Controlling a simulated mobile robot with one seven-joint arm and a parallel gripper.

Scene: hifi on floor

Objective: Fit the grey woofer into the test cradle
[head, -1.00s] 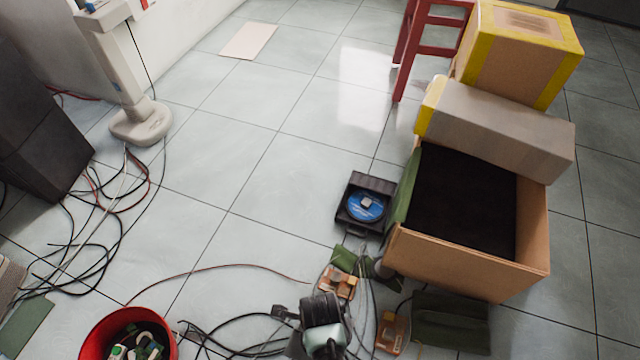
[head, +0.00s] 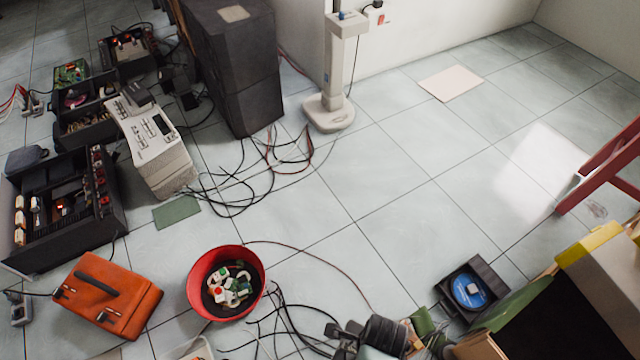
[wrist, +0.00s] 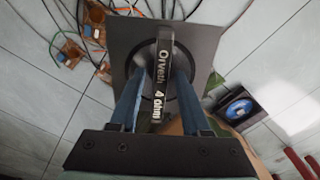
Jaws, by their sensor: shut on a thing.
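In the wrist view the grey woofer is a dark square-framed part with a round middle and a narrow band (wrist: 166,58) lettered "4 ohm". My gripper (wrist: 162,82) is shut on this band, one blue finger on each side. In the head view my arm's dark end (head: 384,336) shows at the bottom edge; I cannot make out the woofer clearly there. I cannot single out the test cradle with certainty in either view.
A black tray with a blue disc (head: 470,287) and an open cardboard box (head: 490,346) lie right of my arm. A red bucket (head: 192,285), orange case (head: 106,296) and loose cables lie left. Opened black equipment (head: 62,205) is farther left. Middle floor is clear.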

